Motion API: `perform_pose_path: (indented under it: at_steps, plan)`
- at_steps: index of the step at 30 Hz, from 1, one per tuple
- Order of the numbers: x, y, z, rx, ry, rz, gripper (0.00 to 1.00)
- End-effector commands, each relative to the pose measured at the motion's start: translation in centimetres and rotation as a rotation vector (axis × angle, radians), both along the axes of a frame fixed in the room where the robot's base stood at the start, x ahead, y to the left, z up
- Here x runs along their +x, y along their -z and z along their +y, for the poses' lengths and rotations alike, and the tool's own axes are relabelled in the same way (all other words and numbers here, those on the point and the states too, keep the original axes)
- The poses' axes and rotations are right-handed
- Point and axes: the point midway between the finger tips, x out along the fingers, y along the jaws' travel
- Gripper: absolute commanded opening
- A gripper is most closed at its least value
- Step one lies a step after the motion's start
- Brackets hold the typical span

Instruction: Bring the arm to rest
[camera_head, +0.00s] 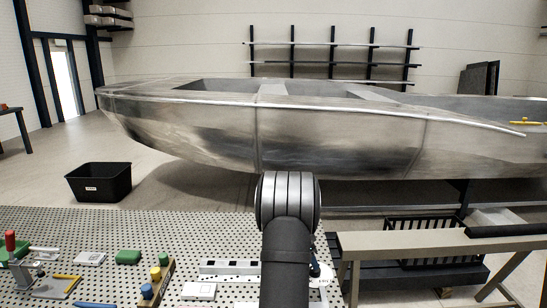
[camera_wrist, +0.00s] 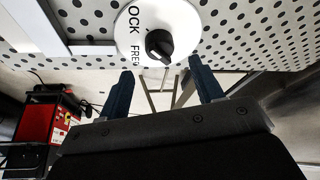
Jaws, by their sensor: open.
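My gripper (camera_wrist: 163,92) shows in the wrist view with its two dark blue fingers spread apart and nothing between them. A round white plate (camera_wrist: 180,22) with a black knob (camera_wrist: 160,45) and partly readable lettering lies on the perforated table just beyond the fingertips. In the head view my arm (camera_head: 288,255) rises in front of the table's right part and hides most of the gripper. Only a small dark part of it may show at the arm's right side.
A large metal boat hull (camera_head: 340,140) stands behind the perforated table (camera_head: 90,225). Blocks, a red-handled clamp (camera_head: 10,242) and colored knobs (camera_head: 155,273) sit at the table's left. A black bin (camera_head: 98,184) is on the floor. A trestle (camera_head: 430,241) stands right. A red cabinet (camera_wrist: 40,122) shows in the wrist view.

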Motion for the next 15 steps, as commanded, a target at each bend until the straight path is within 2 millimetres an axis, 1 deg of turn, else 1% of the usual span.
perform_pose_path:
  at_steps: [1, 9, 15]
  plan:
    - [0.1, 1.1, -0.4, 0.0, 0.001, 0.003, 0.6]
    - [0.8, 6.0, -2.3, 0.0, 0.002, 0.002, 0.6]
    - [0.8, 5.8, -2.4, 0.0, -0.162, -0.002, 0.6]
